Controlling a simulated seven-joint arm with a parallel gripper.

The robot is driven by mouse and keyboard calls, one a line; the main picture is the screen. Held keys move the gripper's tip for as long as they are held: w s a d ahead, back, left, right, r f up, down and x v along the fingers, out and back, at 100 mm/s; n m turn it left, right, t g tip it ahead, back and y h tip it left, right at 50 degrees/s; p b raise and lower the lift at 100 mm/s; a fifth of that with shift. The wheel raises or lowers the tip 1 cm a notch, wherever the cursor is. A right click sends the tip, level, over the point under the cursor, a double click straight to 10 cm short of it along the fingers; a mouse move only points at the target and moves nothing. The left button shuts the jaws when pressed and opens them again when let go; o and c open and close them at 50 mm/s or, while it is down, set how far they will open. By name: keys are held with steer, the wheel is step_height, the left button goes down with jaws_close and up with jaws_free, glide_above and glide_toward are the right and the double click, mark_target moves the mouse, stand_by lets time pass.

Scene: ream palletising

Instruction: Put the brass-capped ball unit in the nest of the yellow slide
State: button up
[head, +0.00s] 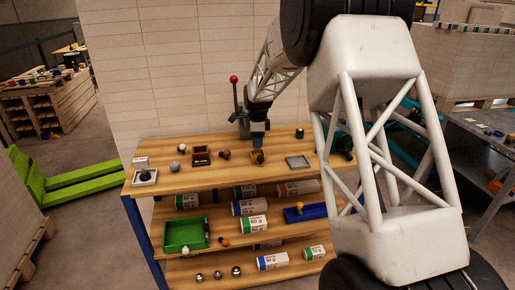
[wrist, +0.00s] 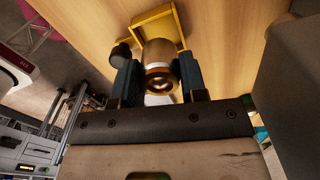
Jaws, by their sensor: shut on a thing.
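My gripper (head: 258,146) points down over the back middle of the wooden bench top. In the wrist view my gripper (wrist: 158,82) has its two dark fingers closed on the sides of the brass-capped ball unit (wrist: 157,52). The unit shows a brass body, a pale band and a ringed brass end towards the camera. The yellow slide (wrist: 167,14) is just beyond the unit, its frame showing around the far end. In the head view the yellow slide (head: 257,160) is right under my gripper. The nest is hidden, and I cannot tell whether the unit touches it.
A grey tray (head: 298,162) lies right of the slide. To the left are an orange-and-dark piece (head: 224,154), a brown box (head: 201,157), a pale ball (head: 181,148) and a plate with a black ball (head: 145,177). A red-knobbed lever (head: 234,80) stands behind.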

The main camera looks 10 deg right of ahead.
steer(key=shift+f, duration=1.8)
steer(key=shift+f, duration=0.15)
steer(key=o, duration=0.7)
step_height(320, 180, up, 12)
steer(key=shift+r, duration=0.2)
